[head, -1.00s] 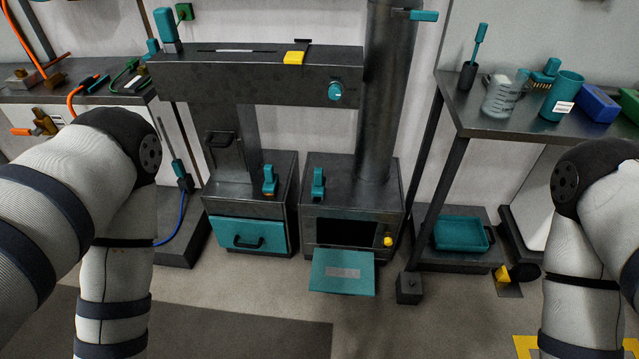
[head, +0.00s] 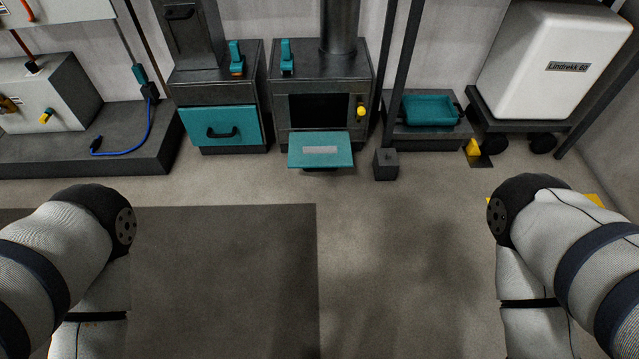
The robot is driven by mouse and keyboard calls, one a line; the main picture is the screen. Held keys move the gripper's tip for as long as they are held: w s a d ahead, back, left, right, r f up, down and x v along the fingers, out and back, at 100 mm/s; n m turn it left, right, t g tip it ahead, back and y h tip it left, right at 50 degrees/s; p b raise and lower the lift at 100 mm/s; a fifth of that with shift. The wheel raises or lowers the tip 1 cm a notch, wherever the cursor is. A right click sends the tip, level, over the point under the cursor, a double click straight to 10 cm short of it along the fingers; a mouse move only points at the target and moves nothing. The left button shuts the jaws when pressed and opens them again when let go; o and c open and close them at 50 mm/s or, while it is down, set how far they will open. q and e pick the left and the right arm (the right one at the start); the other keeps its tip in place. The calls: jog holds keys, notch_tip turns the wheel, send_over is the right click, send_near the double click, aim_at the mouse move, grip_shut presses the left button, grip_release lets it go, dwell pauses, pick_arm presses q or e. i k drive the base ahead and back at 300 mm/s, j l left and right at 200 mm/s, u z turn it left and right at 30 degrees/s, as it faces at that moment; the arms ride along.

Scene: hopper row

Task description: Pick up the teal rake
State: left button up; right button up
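I cannot make out a teal rake in the head view. The teal things that show are a drawer front (head: 222,125) with a black handle, an open hatch door (head: 320,150), two upright levers (head: 236,58) (head: 287,57) on the dark metal boxes, and a tray (head: 431,110) on a low shelf. My two arms come in at the lower left and lower right, with the forearms running down out of the picture. Neither gripper shows.
The dark hopper unit (head: 330,76) stands at the back with its opening uncovered. A small dark block (head: 386,164) stands on the floor beside it. A white wheeled cabinet (head: 550,62) is at right. A blue cable (head: 135,147) lies on the left plinth. The floor (head: 400,240) ahead is clear.

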aim_at(286, 58)
jog(key=k, duration=0.1)
jog(key=i+l, duration=0.15)
jog(key=i, duration=0.35)
jog(key=i+l, duration=0.15)
jog(key=i, duration=0.35)
jog(key=i+l, duration=0.15)
jog(key=i, duration=0.35)
jog(key=i+l, duration=0.15)
jog(key=i, duration=0.35)
jog(key=j+u, duration=0.05)
